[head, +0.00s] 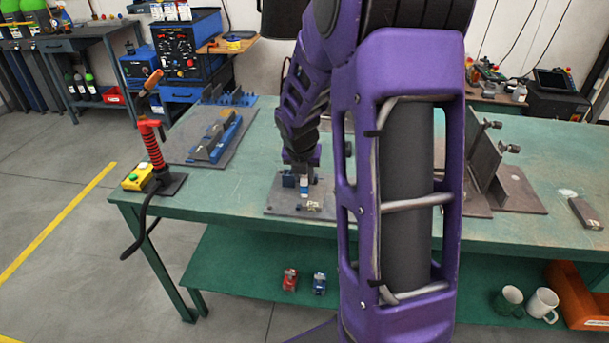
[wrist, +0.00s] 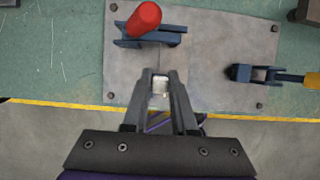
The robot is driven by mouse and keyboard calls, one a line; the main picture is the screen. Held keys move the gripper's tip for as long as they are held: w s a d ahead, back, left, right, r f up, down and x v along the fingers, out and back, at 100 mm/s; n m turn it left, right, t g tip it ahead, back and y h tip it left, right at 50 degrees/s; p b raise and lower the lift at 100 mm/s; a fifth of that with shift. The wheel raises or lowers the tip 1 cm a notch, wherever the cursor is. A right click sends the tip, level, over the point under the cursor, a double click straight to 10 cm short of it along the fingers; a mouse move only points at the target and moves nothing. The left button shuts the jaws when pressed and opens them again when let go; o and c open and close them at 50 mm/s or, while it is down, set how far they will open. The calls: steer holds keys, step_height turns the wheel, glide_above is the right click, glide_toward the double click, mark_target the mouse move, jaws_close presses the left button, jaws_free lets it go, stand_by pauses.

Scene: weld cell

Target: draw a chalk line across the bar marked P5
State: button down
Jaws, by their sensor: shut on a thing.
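My gripper (wrist: 160,82) is shut on a small whitish piece (wrist: 160,86), which looks like chalk, between its fingertips. It is over the front part of a grey steel plate (wrist: 205,75); I cannot tell whether the piece touches the plate. In the head view my gripper (head: 302,178) is low over the same plate (head: 283,206), partly hidden by my arm. A short dark bar (head: 587,213) lies at the bench's right end, with no legible mark.
A blue clamp (wrist: 135,38) with a red handle and another blue clamp (wrist: 250,73) with a yellow handle stand on the plate. A torch stand (head: 170,184) is at the bench's left end. An angled steel fixture (head: 490,165) stands right. My arm blocks the middle.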

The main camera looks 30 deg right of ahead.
steer(key=shift+f, duration=0.25)
steer(key=shift+s+d+r, duration=0.1)
stand_by(0.3)
steer(key=shift+s+d+p, duration=0.1)
steer(key=shift+d+p, duration=0.05)
steer(key=shift+p, duration=0.25)
steer(key=shift+d, duration=0.1)
steer(key=shift+s+d+p, duration=0.1)
steer(key=shift+s+p, duration=0.05)
steer(key=shift+p, duration=0.15)
steer(key=shift+s+d, duration=0.15)
steer(key=shift+d, duration=0.1)
steer(key=shift+p, duration=0.3)
steer(key=shift+s+d+p, duration=0.25)
steer(key=shift+d+p, duration=0.05)
steer(key=shift+p, duration=0.05)
steer(key=shift+s+d, duration=0.1)
